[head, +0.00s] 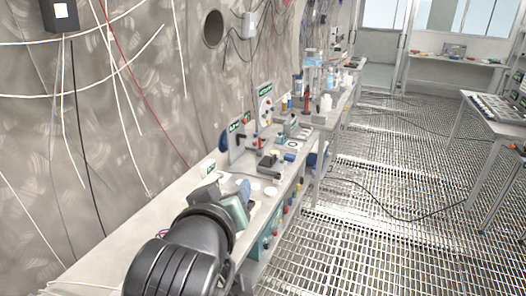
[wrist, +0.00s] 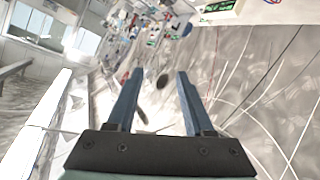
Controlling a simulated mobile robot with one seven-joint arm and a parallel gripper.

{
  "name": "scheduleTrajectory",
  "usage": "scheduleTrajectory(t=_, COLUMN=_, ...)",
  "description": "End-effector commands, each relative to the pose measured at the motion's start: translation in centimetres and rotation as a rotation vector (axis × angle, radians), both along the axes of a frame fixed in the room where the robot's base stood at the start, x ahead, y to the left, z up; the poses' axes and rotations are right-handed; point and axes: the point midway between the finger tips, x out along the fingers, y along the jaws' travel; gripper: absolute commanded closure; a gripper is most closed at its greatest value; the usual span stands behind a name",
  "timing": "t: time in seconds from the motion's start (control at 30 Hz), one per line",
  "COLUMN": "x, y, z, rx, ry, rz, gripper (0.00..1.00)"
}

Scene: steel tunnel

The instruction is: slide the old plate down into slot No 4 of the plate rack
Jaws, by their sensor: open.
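My gripper (wrist: 160,73) is open. Its two blue fingers stand wide apart in the wrist view with nothing held between them. In the head view my gripper (head: 242,189) is over the near part of the long bench, partly hidden by my own wrist. Small pale round discs (head: 270,190) lie on the bench just beyond it; I cannot tell whether one is the old plate. I cannot make out the plate rack or slot No 4 for certain in either view.
The bench (head: 110,236) runs along the curved wall, crowded with small devices, bottles and upright panels (head: 236,140) farther back. Its near end is mostly bare. A grated floor (head: 340,235) lies open to the right, with a black cable across it. Another table (head: 482,108) stands at right.

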Motion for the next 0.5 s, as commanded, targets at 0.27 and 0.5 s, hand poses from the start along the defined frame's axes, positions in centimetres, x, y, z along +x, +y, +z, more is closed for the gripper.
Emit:
scheduleTrajectory(t=0.27, x=-3.1, y=-7.4, z=18.4, rx=0.185, ry=-0.63, rz=-0.108, gripper=0.48)
scheduleTrajectory(t=0.5, x=-10.3, y=-8.0, z=27.9, rx=0.318, ry=-1.023, rz=0.011, gripper=0.48)
